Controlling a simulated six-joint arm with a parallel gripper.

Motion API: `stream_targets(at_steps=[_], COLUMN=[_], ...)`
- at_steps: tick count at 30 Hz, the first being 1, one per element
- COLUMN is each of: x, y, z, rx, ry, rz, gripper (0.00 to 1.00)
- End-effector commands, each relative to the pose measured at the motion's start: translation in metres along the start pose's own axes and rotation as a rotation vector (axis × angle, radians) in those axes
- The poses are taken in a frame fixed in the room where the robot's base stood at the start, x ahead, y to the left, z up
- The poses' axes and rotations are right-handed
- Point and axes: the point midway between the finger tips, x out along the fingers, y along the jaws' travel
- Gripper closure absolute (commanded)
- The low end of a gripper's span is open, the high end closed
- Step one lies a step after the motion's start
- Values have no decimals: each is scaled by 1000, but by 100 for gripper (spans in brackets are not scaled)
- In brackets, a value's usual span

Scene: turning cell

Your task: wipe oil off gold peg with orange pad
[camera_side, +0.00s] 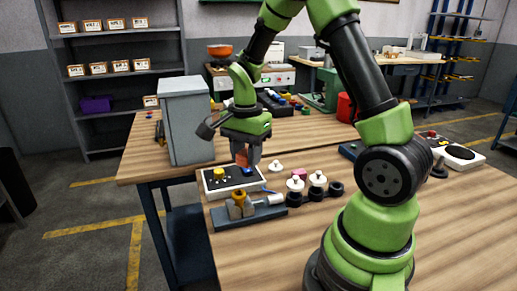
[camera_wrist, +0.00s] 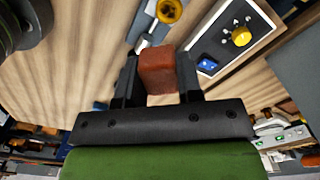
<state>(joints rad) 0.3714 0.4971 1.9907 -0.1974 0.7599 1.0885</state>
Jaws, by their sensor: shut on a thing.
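My gripper (camera_side: 246,160) is shut on the orange pad (camera_wrist: 157,72), which sits between both fingers in the wrist view. The pad (camera_side: 241,158) is partly hidden by the fingers in the side view. The gold peg (camera_side: 239,197) stands in a blue-grey fixture (camera_side: 250,217) at the front of the table, beside a silver cylinder. My gripper is above and behind the peg, apart from it. In the wrist view the peg (camera_wrist: 169,10) shows at the top edge, beyond the pad. Oil on it cannot be made out.
A white-edged panel (camera_side: 207,184) with a yellow knob lies behind the fixture, under my gripper. White-knobbed pieces (camera_side: 317,180) and black rings (camera_side: 336,188) stand to the right. A tall grey cabinet (camera_side: 187,125) stands close on the left. The table's front right is mostly clear.

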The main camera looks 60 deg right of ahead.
Motion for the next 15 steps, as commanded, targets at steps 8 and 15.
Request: stream_targets(at_steps=[8,15], x=[16,38], y=[1,1], z=[1,1], rx=[-6,-5], ry=[-1,-1], rz=[3,3], gripper=[86,86])
